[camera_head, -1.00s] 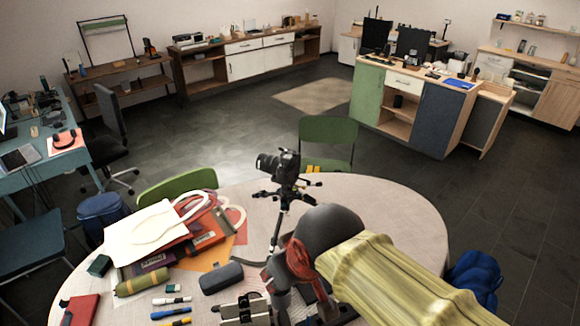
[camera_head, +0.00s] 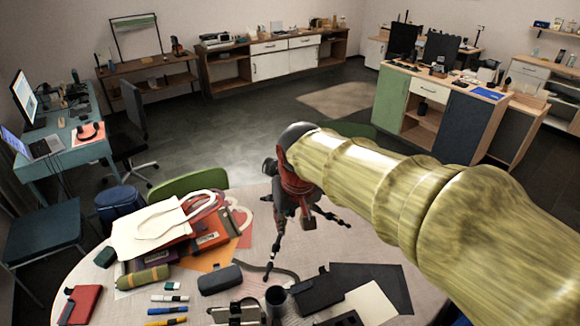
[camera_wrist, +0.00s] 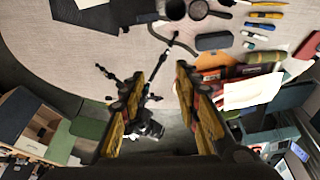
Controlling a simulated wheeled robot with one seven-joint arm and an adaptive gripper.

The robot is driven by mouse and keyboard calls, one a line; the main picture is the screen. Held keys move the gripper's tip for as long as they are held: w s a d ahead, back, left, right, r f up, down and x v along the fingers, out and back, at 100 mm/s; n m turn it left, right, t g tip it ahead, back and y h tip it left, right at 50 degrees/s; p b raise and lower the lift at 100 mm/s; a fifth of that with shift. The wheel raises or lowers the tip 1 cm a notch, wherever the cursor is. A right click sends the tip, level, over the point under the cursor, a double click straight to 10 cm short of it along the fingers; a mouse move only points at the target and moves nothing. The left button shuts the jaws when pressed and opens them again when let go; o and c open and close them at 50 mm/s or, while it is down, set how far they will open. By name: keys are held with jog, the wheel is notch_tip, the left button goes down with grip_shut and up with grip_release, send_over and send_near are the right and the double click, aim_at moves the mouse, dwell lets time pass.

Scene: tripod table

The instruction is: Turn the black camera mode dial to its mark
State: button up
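The black camera (camera_wrist: 150,129) sits on its tripod (camera_wrist: 140,100), between and beyond my gripper's fingers in the wrist view. In the head view my arm hides most of the camera; a dark part of it (camera_head: 269,167) shows at the left of my gripper, and the tripod legs (camera_head: 279,240) show below. The mode dial and its mark cannot be made out in either view. My gripper (camera_wrist: 157,84) is open, with its two yellow-and-black fingers wide apart and nothing visibly held. It is close to the camera; I cannot tell whether it touches.
The round table (camera_head: 95,270) carries a white bag (camera_head: 150,225), a dark case (camera_head: 220,279), markers (camera_head: 168,310), a dark cup (camera_head: 276,298) and black flat items (camera_head: 318,292). A green chair (camera_head: 190,182) stands behind the table. A cable (camera_wrist: 180,42) lies near the tripod.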

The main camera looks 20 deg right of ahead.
jog(key=w+d+f+m+h+p, duration=0.1)
jog(key=w+d+m, duration=0.3)
jog(key=w, duration=1)
jog(key=w+d+f+m+h, duration=0.15)
jog(key=w+d, duration=0.45)
jog(key=w, duration=0.7)
jog(key=shift+y, duration=0.25)
jog(key=x, duration=0.4)
jog(key=b+x, duration=0.1)
jog(key=x, duration=0.2)
jog(key=shift+w+r, duration=0.15)
jog(key=shift+w, duration=0.2)
jog(key=shift+c, duration=1)
grip_shut()
